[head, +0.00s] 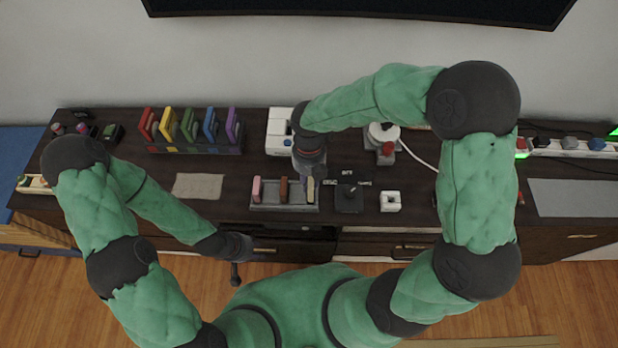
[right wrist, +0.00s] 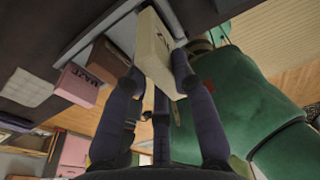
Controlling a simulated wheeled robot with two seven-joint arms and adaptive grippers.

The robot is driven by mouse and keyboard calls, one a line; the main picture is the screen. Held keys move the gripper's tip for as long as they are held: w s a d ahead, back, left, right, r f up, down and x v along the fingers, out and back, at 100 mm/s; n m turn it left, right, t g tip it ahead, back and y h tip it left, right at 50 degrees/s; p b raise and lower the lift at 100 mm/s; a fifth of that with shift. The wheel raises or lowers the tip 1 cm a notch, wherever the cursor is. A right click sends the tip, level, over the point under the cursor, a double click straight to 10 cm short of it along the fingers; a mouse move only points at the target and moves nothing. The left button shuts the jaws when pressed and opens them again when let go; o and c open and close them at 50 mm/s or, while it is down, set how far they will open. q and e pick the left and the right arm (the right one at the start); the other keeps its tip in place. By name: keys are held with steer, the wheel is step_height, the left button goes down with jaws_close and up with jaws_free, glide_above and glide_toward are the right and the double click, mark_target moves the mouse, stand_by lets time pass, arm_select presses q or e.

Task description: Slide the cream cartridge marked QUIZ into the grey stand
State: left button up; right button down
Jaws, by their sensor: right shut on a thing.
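The cream cartridge (head: 310,190) is upright at the right end of the low grey stand (head: 285,209); its marking is not readable. My right gripper (head: 309,172) comes down from above and is shut on it. In the right wrist view the cartridge (right wrist: 154,52) is between the fingers, against the grey stand's edge (right wrist: 92,30). I cannot tell whether it is fully seated. A pink cartridge (right wrist: 77,85) marked MAZE and a brown one (right wrist: 108,60) stand beside it in the stand. My left gripper (head: 236,262) hangs in front of the cabinet, away from the stand; its fingers are unclear.
A dark box with a knob (head: 349,198) stands just right of the stand, then a small white block (head: 390,201). A white device (head: 280,133) is behind. A rack of coloured cartridges (head: 192,146) stands at the back left. A beige mat (head: 198,186) lies left of the stand.

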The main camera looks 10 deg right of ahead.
steer(key=shift+p, duration=0.65)
stand_by(0.8)
steer(key=shift+f+b, duration=1.1)
steer(key=shift+f, duration=1.2)
steer(key=c, duration=0.9)
jaws_free()
steer(key=shift+c, duration=0.2)
steer(key=shift+r, duration=0.1)
steer(key=r, duration=0.4)
steer(key=w+r, duration=0.1)
steer(key=r, duration=0.7)
steer(key=shift+w+d, duration=0.15)
steer(key=shift+w, duration=0.05)
steer(key=shift+f, duration=0.1)
